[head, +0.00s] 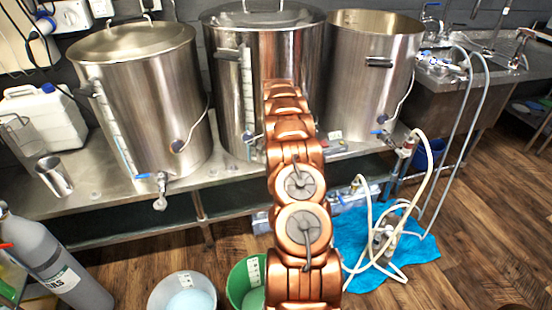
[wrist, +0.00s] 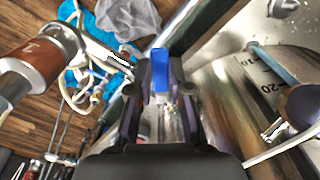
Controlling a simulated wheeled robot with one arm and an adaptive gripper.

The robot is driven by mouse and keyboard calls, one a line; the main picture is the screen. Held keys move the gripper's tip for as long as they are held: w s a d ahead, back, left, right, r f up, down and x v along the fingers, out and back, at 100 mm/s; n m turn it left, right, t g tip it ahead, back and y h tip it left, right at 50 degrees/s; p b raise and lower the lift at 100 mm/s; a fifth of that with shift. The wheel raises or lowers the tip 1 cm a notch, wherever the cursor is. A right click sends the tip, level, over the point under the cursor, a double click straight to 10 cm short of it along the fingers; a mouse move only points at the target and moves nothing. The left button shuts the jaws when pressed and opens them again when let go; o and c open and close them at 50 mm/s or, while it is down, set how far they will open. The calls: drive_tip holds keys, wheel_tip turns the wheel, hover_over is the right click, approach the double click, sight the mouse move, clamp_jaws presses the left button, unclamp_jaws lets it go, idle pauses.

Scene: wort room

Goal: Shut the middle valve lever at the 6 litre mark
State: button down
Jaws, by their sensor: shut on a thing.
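The middle steel vessel (head: 228,110) stands on the bench between two others, with a sight gauge (head: 247,95) on its front. My copper arm hides its valve in the head view. In the wrist view a blue lever (wrist: 160,62) lies between the two dark fingers of my gripper (wrist: 159,88), which is shut on it. The scale (wrist: 268,76) beside it shows marks of 10 and 20; the liquid level cannot be read. My gripper is hidden behind the arm in the head view.
A white bucket (head: 182,296) and a green bucket (head: 238,285) stand on the floor in front. The left vessel (head: 150,110) and right vessel (head: 350,90) flank the middle one. A pump with looped hoses (head: 385,240) sits on a blue cloth (head: 420,248) at right.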

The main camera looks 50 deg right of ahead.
drive_tip(key=shift+s+d+r, duration=0.1)
drive_tip(key=shift+d, duration=0.05)
drive_tip(key=c, duration=1.4)
unclamp_jaws()
drive_tip(key=o, duration=0.3)
wheel_tip(320, 180, up, 12)
drive_tip(key=shift+f, duration=0.1)
